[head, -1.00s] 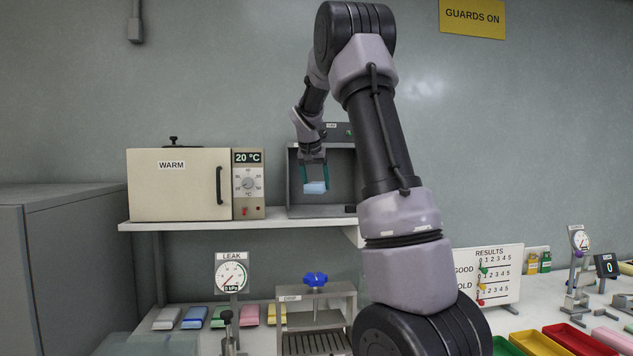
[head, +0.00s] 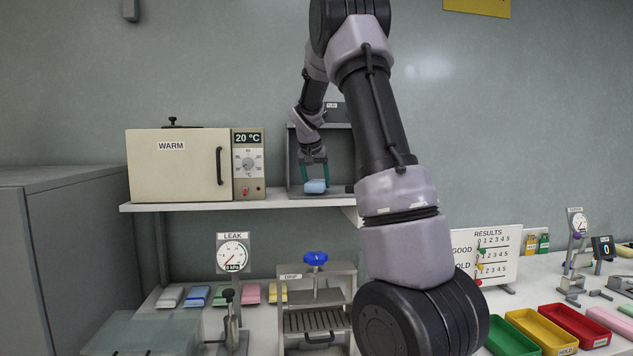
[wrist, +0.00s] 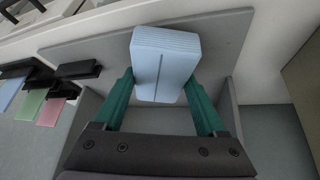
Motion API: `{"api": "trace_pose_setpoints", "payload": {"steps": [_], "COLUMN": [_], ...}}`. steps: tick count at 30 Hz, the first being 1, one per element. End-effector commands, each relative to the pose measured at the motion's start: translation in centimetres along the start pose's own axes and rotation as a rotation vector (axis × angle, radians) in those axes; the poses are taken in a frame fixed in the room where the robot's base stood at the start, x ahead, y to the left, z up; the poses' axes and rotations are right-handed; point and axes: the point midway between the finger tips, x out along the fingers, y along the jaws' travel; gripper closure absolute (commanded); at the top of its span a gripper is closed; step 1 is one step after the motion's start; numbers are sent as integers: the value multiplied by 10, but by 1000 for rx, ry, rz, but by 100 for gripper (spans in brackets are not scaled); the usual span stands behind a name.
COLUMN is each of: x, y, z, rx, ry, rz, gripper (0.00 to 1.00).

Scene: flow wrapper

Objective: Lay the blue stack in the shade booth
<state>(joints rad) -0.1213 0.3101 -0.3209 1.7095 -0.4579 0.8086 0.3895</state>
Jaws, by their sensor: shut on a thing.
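The blue stack (head: 315,186) is a light blue block of thin layers, held between the two green fingers of my gripper (head: 314,174). My gripper is shut on it, inside the open front of the grey shade booth (head: 295,181) on the shelf. In the wrist view the blue stack (wrist: 166,62) sits between the fingertips, over the booth's grey floor (wrist: 225,40). In the head view the stack is low, close to the booth floor; I cannot tell whether it touches.
The cream WARM oven (head: 175,170) stands left of the booth on the white shelf (head: 215,202). Below are the LEAK gauge (head: 233,255), a press with a blue knob (head: 316,259) and several coloured packs. Coloured trays (head: 540,328) lie at the right.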

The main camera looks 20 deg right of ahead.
Motion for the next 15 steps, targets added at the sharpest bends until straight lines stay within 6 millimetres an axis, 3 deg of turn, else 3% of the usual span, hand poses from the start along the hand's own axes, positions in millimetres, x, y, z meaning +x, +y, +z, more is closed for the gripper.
{"api": "trace_pose_setpoints", "payload": {"steps": [15], "x": [6], "y": [0], "z": [4], "rx": [0], "ry": [0], "rz": [0], "gripper": [87]}}
